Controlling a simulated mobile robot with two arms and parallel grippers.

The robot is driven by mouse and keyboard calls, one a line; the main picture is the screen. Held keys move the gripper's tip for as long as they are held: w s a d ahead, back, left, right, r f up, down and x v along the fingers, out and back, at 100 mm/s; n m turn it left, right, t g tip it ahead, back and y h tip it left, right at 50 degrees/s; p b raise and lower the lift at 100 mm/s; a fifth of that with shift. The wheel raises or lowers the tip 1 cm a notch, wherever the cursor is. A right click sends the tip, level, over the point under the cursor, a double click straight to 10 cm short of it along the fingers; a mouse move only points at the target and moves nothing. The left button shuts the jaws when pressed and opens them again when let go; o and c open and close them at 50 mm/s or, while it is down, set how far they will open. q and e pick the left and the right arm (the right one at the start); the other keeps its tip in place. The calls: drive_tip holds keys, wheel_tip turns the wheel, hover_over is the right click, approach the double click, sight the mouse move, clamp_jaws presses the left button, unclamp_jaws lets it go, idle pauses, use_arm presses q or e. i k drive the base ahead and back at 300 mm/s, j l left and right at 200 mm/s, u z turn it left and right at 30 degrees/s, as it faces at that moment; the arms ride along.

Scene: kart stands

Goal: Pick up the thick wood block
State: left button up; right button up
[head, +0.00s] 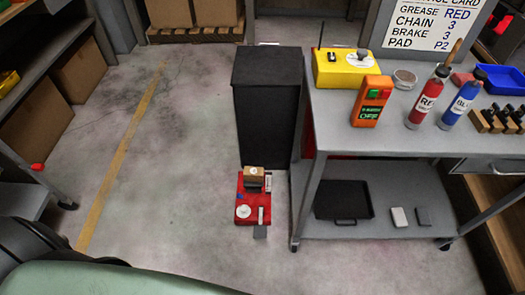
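A small tan wood block (254,175) sits at the back of a low red tray or mat (252,197) at floor level, in the lower middle of the head view. It looks thick and blocky, and its upper face shows clear. No gripper of mine shows in the head view, so nothing of mine is seen near the block.
A white disc (243,211) and small pale pieces share the red surface; a grey block (260,232) lies at its front. A tall black cabinet (266,105) stands behind. A grey bench (390,145) with bottles and boxes is on the right. Floor to the left is clear.

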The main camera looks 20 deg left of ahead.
sight(254, 174)
drive_tip(key=z, duration=0.3)
drive_tip(key=j+z, duration=0.4)
drive_tip(key=j, duration=0.5)
drive_tip(key=k+j+z, duration=0.1)
drive_tip(key=j+z, duration=0.3)
drive_tip(key=j, duration=0.45)
